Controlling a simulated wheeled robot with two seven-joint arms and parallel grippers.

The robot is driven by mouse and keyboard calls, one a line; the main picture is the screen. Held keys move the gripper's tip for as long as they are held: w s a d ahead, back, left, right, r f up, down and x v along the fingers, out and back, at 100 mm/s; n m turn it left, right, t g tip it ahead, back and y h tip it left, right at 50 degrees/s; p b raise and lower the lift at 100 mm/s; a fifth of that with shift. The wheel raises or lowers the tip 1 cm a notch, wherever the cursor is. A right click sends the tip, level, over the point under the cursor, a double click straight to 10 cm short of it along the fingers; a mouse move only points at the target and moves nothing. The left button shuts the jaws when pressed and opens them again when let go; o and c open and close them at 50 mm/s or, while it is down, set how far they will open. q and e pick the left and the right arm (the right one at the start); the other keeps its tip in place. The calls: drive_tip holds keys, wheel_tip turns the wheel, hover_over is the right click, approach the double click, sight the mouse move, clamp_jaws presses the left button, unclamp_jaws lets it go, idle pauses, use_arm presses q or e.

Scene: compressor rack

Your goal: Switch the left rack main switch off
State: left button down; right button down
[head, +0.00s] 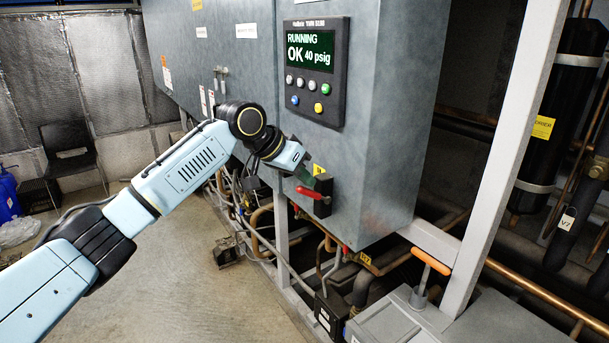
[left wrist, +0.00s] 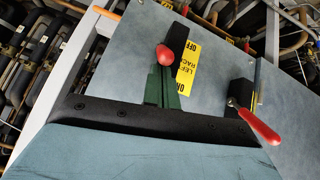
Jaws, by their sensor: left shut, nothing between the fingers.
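In the left wrist view, a red-knobbed lever (left wrist: 166,56) stands in front of a black switch plate (left wrist: 187,52). Beside it is a yellow label (left wrist: 188,75) with ON, OFF and a partly hidden "left rack" text. My left gripper (left wrist: 165,82) has its dark green fingers shut and empty, right at the red knob; whether they touch it I cannot tell. In the head view, my left gripper (head: 306,177) is just above a red handle (head: 313,193) on a black switch box (head: 324,204), low on the grey cabinet. My right gripper is out of view.
A second red lever (left wrist: 258,125) on a black box (left wrist: 240,95) is close to the right in the wrist view. A display (head: 316,70) above reads RUNNING, OK, 40 psig. A grey frame post (head: 508,150), an orange T-handle (head: 431,261) and pipes surround the cabinet's lower right.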

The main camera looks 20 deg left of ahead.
use_arm(q)
drive_tip(key=shift+s+f+t+b, duration=0.1)
drive_tip(key=shift+f+t+b, duration=0.15)
drive_tip(key=shift+t+b, duration=0.1)
drive_tip(key=shift+s+a+t+h+b, duration=0.15)
drive_tip(key=shift+t+h+b, duration=0.1)
drive_tip(key=shift+h+b, duration=0.25)
